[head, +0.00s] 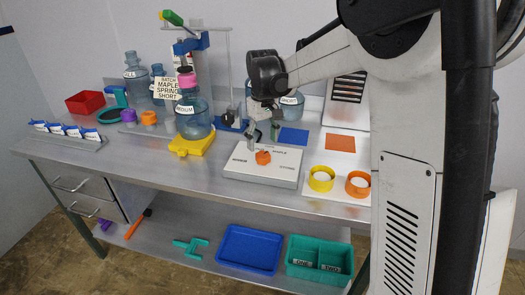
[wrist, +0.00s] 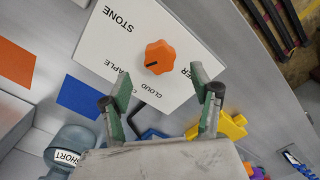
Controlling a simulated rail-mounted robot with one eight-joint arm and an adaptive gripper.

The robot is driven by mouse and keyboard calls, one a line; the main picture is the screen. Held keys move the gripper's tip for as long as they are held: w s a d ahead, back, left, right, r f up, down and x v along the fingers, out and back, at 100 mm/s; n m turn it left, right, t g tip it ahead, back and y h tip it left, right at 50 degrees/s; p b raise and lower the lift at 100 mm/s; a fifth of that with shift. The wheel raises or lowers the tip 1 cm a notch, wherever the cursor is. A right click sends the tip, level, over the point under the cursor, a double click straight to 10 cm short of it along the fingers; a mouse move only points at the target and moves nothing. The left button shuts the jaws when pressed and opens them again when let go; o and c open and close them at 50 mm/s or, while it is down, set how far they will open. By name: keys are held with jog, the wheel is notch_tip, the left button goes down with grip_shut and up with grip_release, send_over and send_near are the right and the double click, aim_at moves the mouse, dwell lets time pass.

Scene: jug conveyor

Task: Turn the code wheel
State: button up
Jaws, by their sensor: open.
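The code wheel is an orange lobed knob (head: 263,157) on a white panel box (head: 240,167) on the bench. The wrist view shows the knob (wrist: 159,57) between and beyond my fingertips, with a dark mark on its lower left side. Words around it on the panel (wrist: 110,50) include STONE, CLOUD and a partly hidden MAPLE; another ends in ER. My gripper (wrist: 160,82) is open and empty, its green-padded fingers apart from the knob. In the head view my gripper (head: 263,133) hangs above and just behind the knob.
A card (head: 167,87) reads BATCH MAPLE SPRING SHORT. A MEDIUM jug (head: 194,122) stands on a yellow base (head: 192,146) left of the panel. Yellow (head: 321,179) and orange (head: 358,184) rings sit to the right. A blue square (head: 293,138) lies behind the panel.

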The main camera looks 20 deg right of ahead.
aim_at(263, 155)
notch_tip(263, 155, up, 6)
jog(key=shift+r, duration=0.15)
dwell(0.3)
jog(key=s+r+m+t, duration=0.1)
jog(key=s+r+t, duration=0.1)
jog(key=s, duration=0.6)
jog(key=s+r+m+t, duration=0.1)
jog(key=s+r+t, duration=0.15)
jog(key=s, duration=0.65)
jog(key=s+f+m+t, duration=0.1)
jog(key=s+f, duration=0.1)
jog(key=s, duration=0.5)
jog(key=s+f+t, duration=0.1)
jog(key=s+f, duration=0.2)
jog(key=s, duration=0.4)
jog(key=shift+s+f+m+t, duration=0.15)
jog(key=shift+f+m+t, duration=0.15)
jog(key=shift+m+t, duration=0.1)
